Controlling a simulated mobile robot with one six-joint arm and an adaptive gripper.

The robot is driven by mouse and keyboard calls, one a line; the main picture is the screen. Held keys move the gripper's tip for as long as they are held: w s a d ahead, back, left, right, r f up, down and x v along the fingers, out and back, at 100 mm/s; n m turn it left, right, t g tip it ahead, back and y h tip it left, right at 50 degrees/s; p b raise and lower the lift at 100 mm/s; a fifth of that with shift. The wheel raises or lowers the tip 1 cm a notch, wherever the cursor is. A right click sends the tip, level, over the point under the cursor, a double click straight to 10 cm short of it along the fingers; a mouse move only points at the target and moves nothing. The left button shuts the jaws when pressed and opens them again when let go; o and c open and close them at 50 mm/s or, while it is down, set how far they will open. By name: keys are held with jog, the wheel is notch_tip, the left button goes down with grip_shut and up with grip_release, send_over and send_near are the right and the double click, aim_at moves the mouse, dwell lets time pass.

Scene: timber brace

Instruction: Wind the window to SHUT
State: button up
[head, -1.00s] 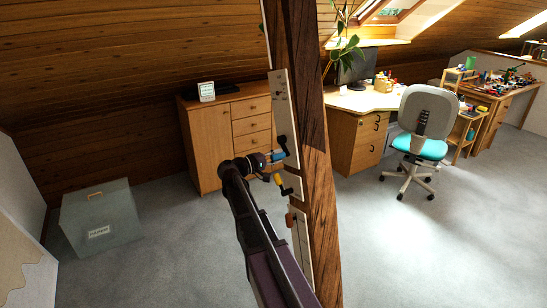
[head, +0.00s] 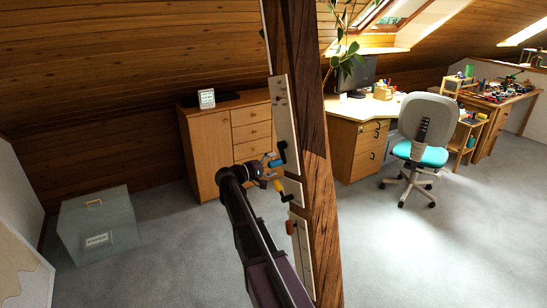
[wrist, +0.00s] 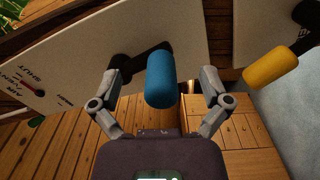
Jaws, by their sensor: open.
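A blue crank handle (wrist: 160,80) stands out from a white plate (wrist: 70,60) in the wrist view. The plate carries upside-down lettering that includes "SHUT" and a red mark, at the left. My gripper (wrist: 163,88) is open, with one finger on each side of the blue handle and a gap on both sides. In the head view my gripper (head: 262,172) is beside the timber post, at the blue crank (head: 275,162). The white plate (head: 283,112) is fixed on the post. The skylight window (head: 375,12) is at the top and appears partly open.
A yellow-handled crank (head: 279,187) sits just below the blue one; its yellow handle (wrist: 270,68) is right of my fingers in the wrist view. The timber post (head: 317,200) stands close.

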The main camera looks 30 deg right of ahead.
jog(key=shift+s+a, duration=0.15)
jog(key=shift+a, duration=3.55)
jog(key=s+a+f+y+p, duration=0.1)
jog(key=s+a+f+y, duration=0.5)
jog(key=s+f+y, duration=0.45)
jog(key=s+a+f+y, duration=0.3)
jog(key=s+a, duration=0.3)
jog(key=a, duration=0.1)
jog(key=s+a+f+y, duration=0.3)
jog(key=s+a+y, duration=0.1)
jog(key=s+a, duration=0.3)
jog(key=shift+f+g+p, duration=0.15)
jog(key=shift+g+p, duration=0.15)
jog(key=shift+p, duration=0.1)
jog(key=shift+y, duration=0.25)
